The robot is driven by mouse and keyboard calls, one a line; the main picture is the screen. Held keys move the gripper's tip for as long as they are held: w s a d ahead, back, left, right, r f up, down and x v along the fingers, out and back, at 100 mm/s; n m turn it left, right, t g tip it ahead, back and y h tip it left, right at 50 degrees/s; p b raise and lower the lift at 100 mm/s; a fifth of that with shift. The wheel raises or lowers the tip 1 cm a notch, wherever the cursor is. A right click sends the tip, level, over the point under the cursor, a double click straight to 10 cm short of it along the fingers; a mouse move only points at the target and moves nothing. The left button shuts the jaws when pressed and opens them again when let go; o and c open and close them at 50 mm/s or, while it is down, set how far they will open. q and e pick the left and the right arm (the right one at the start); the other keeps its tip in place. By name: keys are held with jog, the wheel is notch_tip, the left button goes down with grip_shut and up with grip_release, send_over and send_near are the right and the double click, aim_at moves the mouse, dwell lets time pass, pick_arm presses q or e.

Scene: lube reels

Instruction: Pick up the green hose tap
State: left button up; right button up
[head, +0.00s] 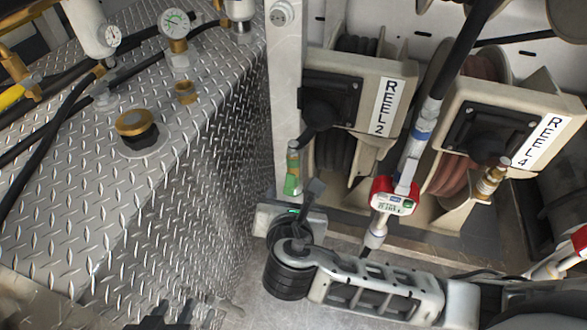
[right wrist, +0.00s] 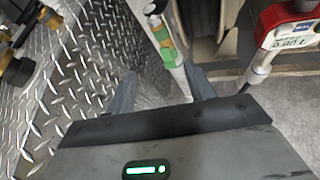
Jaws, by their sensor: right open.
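The green hose tap (head: 292,172) hangs upright against the pale post left of REEL 2, with a brass end on top. It also shows in the right wrist view (right wrist: 165,42), just beyond the gap between the fingers. My right gripper (head: 302,196) is open, just below the tap in the head view. In the right wrist view its two fingers (right wrist: 163,92) stand apart, with a pale pipe running down between them below the tap. What looks like a dark part of my left gripper (head: 165,318) shows at the bottom edge; its fingers cannot be made out.
REEL 2 (head: 354,88) and REEL 4 (head: 497,122) stand behind. A red-and-white meter nozzle (head: 395,197) hangs close to the right of my right gripper. A diamond-plate tank (head: 110,215) with gauges and a brass cap (head: 136,123) fills the left.

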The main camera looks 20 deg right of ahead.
aim_at(293, 156)
jog(key=shift+n+t+h, duration=0.4)
jog(key=shift+n, duration=0.5)
jog(key=x, duration=0.5)
jog(key=r+b+x, duration=0.1)
jog(key=x, duration=0.4)
jog(key=r+x, duration=0.1)
jog(key=x, duration=0.5)
jog(key=shift+w+d+b, duration=0.2)
jog(key=shift+w+b, duration=0.15)
jog(key=shift+w, duration=0.1)
jog(key=shift+r, duration=0.1)
grip_shut()
